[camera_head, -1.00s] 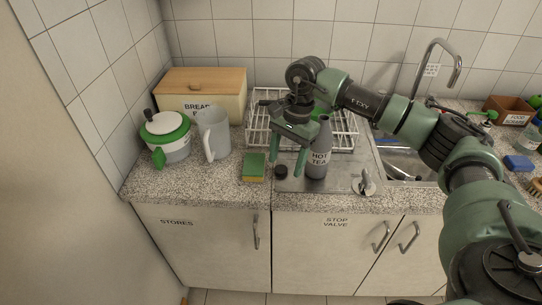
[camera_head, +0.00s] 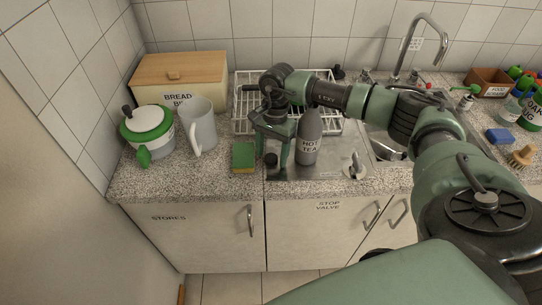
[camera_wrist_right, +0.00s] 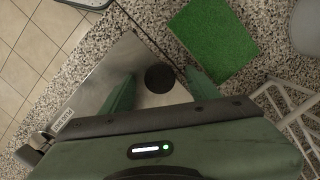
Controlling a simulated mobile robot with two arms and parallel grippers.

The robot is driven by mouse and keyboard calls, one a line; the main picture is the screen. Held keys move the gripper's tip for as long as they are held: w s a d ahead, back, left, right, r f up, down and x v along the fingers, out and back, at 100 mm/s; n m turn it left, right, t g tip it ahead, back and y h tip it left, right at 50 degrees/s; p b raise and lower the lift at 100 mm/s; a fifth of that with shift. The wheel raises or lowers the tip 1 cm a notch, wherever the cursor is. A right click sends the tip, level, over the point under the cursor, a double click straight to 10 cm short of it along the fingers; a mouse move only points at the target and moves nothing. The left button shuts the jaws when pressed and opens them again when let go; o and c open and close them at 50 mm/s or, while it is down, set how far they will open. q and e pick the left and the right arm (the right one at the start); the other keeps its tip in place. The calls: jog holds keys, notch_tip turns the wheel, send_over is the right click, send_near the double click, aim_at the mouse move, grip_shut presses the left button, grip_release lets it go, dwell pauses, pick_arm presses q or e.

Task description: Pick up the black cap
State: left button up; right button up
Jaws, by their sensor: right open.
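The black cap (camera_head: 270,160) is a small dark round piece on the left part of the steel drainer. In the right wrist view the cap (camera_wrist_right: 159,78) shows as a dark disc between the two green fingers, with a gap on each side. My right gripper (camera_head: 272,157) points down over the cap with its fingers open on either side. The wrist view also shows the right gripper (camera_wrist_right: 160,88) empty. How far the fingertips are above the drainer is hard to tell. My left gripper is out of view.
A grey HOT TEA bottle (camera_head: 308,140) stands close to the right of the gripper. A green and yellow sponge (camera_head: 243,157) lies left of the cap. The white wire rack (camera_head: 243,112) is behind. A white jug (camera_head: 200,128) and a green-lidded pot (camera_head: 146,132) stand farther left.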

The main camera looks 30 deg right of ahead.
aim_at(272, 157)
jog(key=c, duration=1.3)
grip_shut()
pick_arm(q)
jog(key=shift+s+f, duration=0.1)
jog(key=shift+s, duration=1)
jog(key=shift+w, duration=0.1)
pick_arm(e)
jog(key=shift+r, duration=0.15)
jog(key=shift+r, duration=0.25)
pick_arm(q)
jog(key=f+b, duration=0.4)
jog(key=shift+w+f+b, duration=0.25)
jog(key=shift+b, duration=0.05)
pick_arm(e)
notch_tip(272, 157, up, 19)
jog(key=shift+r, duration=0.15)
